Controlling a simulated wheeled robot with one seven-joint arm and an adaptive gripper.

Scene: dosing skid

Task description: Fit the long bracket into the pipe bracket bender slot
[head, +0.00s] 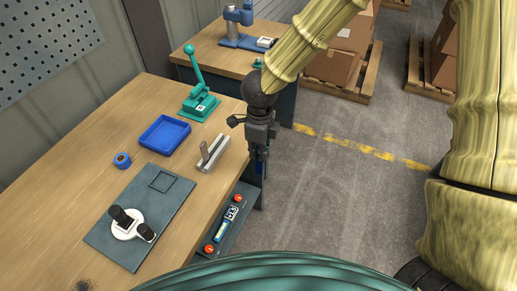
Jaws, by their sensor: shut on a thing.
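My gripper (260,152) hangs pointing down just past the right edge of the near bench, right of a grey slotted block. It is shut on a thin, dark, partly blue piece (262,168), mostly hidden by the fingers. I cannot tell for sure that this is the long bracket. A green hand-lever tool (200,106), its lever raised, stands at the bench's far end, left of my gripper; it may be the bender, but no slot can be made out. The grey slotted block (211,156) with a short upright piece lies on the bench near its right edge.
An empty blue tray (164,135), a blue tape roll (122,160) and a dark mat (108,228) with a white-and-black part lie on the near bench (60,165). A control panel with red buttons (237,198) is below its edge. A second bench (213,54) stands behind.

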